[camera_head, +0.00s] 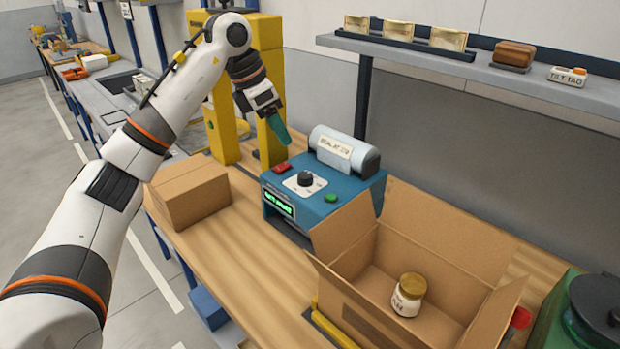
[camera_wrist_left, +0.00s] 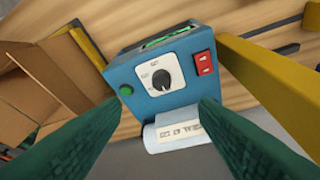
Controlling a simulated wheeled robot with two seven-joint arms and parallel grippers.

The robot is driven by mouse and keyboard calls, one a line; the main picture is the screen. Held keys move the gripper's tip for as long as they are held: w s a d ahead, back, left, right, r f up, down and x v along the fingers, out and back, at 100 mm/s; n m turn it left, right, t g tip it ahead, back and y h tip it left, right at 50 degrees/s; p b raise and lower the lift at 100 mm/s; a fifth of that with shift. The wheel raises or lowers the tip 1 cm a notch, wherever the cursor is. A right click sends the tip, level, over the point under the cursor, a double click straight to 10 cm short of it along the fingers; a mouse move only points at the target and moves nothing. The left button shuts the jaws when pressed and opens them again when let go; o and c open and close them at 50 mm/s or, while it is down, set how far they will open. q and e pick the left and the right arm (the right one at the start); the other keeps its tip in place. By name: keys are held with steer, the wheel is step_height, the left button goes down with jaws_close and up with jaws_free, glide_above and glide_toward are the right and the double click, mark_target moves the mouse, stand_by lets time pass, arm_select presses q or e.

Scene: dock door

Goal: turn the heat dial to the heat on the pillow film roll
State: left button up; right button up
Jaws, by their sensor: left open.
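The heat dial (camera_head: 305,180) is a dark knob on a white plate on top of the blue sealing machine (camera_head: 333,203). It also shows in the left wrist view (camera_wrist_left: 161,80), with a pale pointer line and marks too small to read. The film roll (camera_head: 329,139) lies across the back of the machine; its label reads roughly "SEAL AT 2_0", with the middle digit unclear. My left gripper (camera_head: 279,130), with green fingers, hangs above and behind the red switch (camera_head: 283,168), apart from the dial. In the wrist view its fingers (camera_wrist_left: 157,102) are spread and empty. My right gripper is out of view.
An open carton (camera_head: 440,248) with a jar (camera_head: 408,295) stands right of the machine. A closed box (camera_head: 190,193) stands left. Yellow posts (camera_head: 222,130) rise behind the left arm. A shelf (camera_head: 470,68) overhangs at the back. A green button (camera_head: 330,198) sits near the dial.

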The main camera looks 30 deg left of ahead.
mark_target(305, 175)
arm_select(q)
steer(key=x, duration=1.2)
steer(key=shift+w+f+p, duration=0.1)
steer(key=shift+w+p, duration=0.15)
steer(key=shift+p, duration=0.1)
steer(key=shift+w+d+f, duration=0.15)
steer(key=shift+w+f, duration=0.05)
steer(key=shift+f, duration=0.45)
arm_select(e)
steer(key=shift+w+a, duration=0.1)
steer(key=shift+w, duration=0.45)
arm_select(q)
steer(key=shift+c, duration=0.5)
steer(key=c, duration=0.9)
